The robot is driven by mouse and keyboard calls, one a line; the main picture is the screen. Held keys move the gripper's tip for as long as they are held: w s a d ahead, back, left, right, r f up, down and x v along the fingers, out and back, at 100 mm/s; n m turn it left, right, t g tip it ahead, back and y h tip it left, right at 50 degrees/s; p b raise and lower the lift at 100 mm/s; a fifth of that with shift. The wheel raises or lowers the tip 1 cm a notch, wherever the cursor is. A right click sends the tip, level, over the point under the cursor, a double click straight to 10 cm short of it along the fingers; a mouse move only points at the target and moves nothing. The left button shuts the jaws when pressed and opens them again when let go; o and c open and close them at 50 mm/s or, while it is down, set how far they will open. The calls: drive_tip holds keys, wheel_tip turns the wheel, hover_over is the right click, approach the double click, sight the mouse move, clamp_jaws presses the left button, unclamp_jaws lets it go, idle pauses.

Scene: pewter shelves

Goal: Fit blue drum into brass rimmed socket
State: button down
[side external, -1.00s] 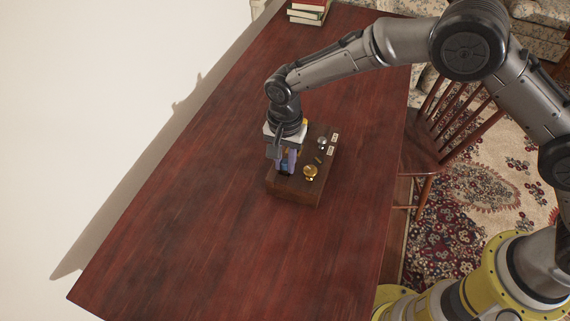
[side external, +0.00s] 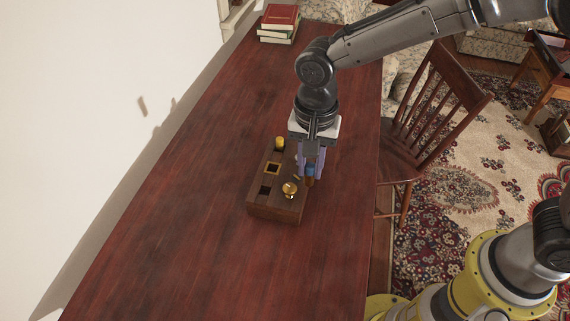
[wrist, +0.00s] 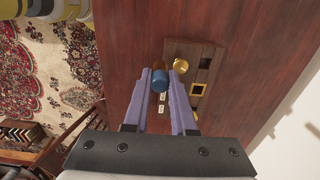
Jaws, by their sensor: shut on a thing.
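My gripper (side external: 311,172) is shut on the blue drum (side external: 310,169), its two purple fingers on either side. The drum also shows between the fingertips in the wrist view (wrist: 160,84), with a brown part beyond the blue. My gripper holds it at the right side of a dark wooden block (side external: 287,214), apart from the sockets. The brass rimmed socket (side external: 272,168) is a square, dark, empty opening in the block's top, left of my gripper; in the wrist view it lies right of the fingers (wrist: 197,89).
A plain dark opening (side external: 265,190) lies nearer the block's front. A yellow drum (side external: 279,143) stands at its far end. A brass knob (side external: 289,189) rises near the front right. Books (side external: 279,23) lie far back. The table left of the block is clear.

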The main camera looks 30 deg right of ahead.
drive_tip(key=w+d+r, duration=0.2)
drive_tip(key=d, duration=0.3)
drive_tip(key=w+a+f, duration=0.2)
drive_tip(key=w+f, duration=0.1)
drive_tip(key=w, duration=0.1)
drive_tip(key=w+a+f, duration=0.2)
drive_tip(key=w+f, duration=0.1)
drive_tip(key=w, duration=0.1)
drive_tip(key=w+a+f, duration=0.1)
drive_tip(key=w+f, duration=0.2)
drive_tip(key=f, duration=0.1)
drive_tip(key=shift+w+a, duration=0.4)
drive_tip(key=shift+w+f, duration=0.1)
drive_tip(key=shift+f, duration=1.5)
drive_tip(key=shift+f, duration=0.1)
drive_tip(key=c, duration=0.7)
unclamp_jaws()
drive_tip(key=shift+f, duration=0.1)
drive_tip(key=shift+c, duration=0.2)
